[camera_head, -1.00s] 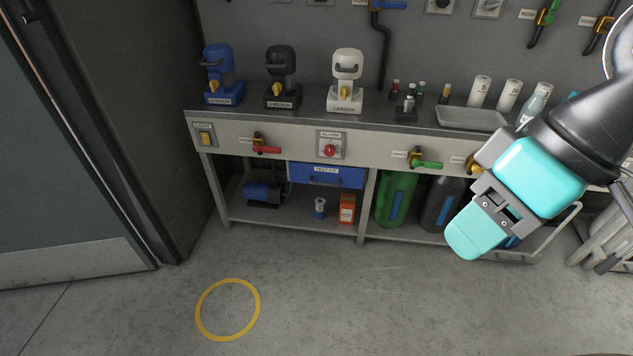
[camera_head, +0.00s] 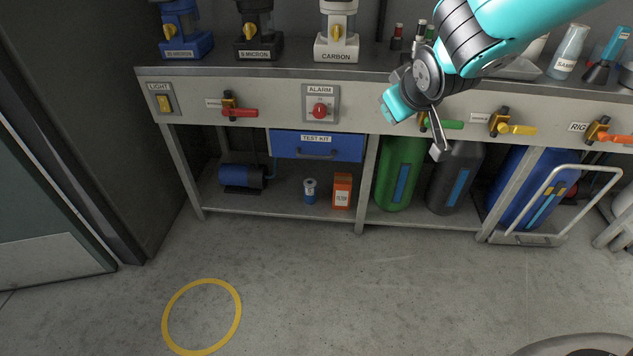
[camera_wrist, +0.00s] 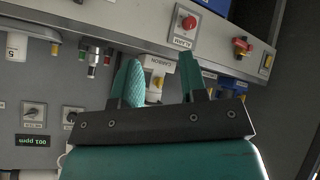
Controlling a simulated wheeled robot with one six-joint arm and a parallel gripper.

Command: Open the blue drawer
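The blue drawer (camera_head: 343,147), labelled TEST KIT, is shut under the bench front, below the alarm button. It has a dark bar handle (camera_head: 317,154). A blue strip that looks like the drawer front (camera_wrist: 215,4) shows at the top edge of the upside-down wrist view. My gripper (camera_head: 412,110) is up and to the right of the drawer, in front of the bench front, and apart from the handle. In the wrist view its two teal fingers (camera_wrist: 158,66) are spread with nothing held between them.
The red alarm button (camera_head: 319,110) and a red-handled valve (camera_head: 238,112) are above the drawer. A green-handled valve (camera_head: 443,124) is close to my gripper. A green cylinder (camera_head: 401,172) stands right of the drawer. An orange box (camera_head: 342,190) sits on the lower shelf. Floor in front is clear.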

